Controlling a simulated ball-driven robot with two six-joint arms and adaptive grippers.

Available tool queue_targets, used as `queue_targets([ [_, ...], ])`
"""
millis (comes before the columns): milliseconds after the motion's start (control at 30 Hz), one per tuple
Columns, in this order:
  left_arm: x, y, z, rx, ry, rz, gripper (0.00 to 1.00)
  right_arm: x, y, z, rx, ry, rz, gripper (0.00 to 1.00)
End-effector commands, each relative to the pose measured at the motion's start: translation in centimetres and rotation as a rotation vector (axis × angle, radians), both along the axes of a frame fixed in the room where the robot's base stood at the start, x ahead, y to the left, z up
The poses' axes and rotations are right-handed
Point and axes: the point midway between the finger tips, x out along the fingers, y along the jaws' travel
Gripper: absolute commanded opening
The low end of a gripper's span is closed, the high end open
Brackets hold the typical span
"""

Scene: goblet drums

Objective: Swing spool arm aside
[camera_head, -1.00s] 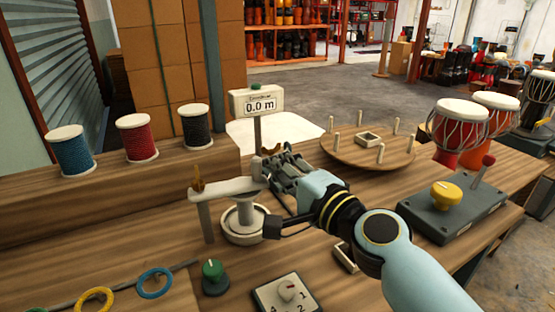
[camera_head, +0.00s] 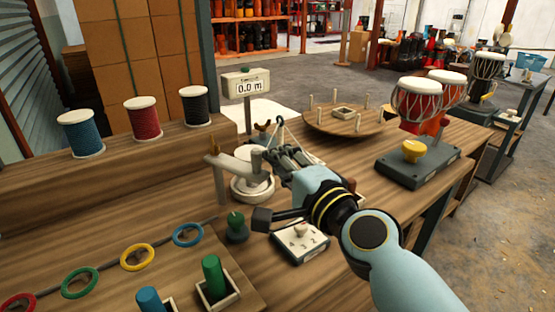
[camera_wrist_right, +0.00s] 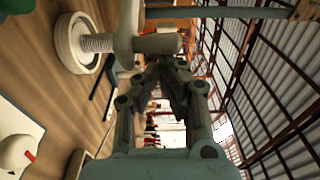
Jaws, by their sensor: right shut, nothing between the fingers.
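The pale spool arm (camera_head: 236,168) runs from its post (camera_head: 219,186) out over the white spool holder (camera_head: 262,190). In the right wrist view the pale arm (camera_wrist_right: 128,28) stands beside the spool holder (camera_wrist_right: 64,45) and its ribbed spindle, with a grey cylindrical end just before my fingers. My right gripper (camera_head: 278,150) is shut and empty, its fingers at the far right side of the spool holder, close to the arm's free end. It shows also in the right wrist view (camera_wrist_right: 167,72). Whether they touch is unclear. My left gripper is not in view.
A meter display (camera_head: 248,86) rises behind the holder. A green knob (camera_head: 236,222) and a numbered dial plate (camera_head: 300,243) sit in front. A round turntable (camera_head: 345,120) stands right.

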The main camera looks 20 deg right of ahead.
Motion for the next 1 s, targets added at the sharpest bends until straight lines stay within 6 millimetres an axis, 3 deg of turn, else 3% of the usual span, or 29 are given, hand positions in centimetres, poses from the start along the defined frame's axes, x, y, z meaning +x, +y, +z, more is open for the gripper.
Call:
queue_targets([
  [767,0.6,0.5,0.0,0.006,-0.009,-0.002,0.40,0.1,0.0,0.0,0.000,-0.001,-0.001,0.00],
  [867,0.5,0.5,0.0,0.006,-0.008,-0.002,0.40,-0.4,0.0,0.0,0.000,0.000,-0.001,0.00],
  [1000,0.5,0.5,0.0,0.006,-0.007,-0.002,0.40,-2.4,-0.3,-0.1,0.001,0.003,-0.001,0.00],
])
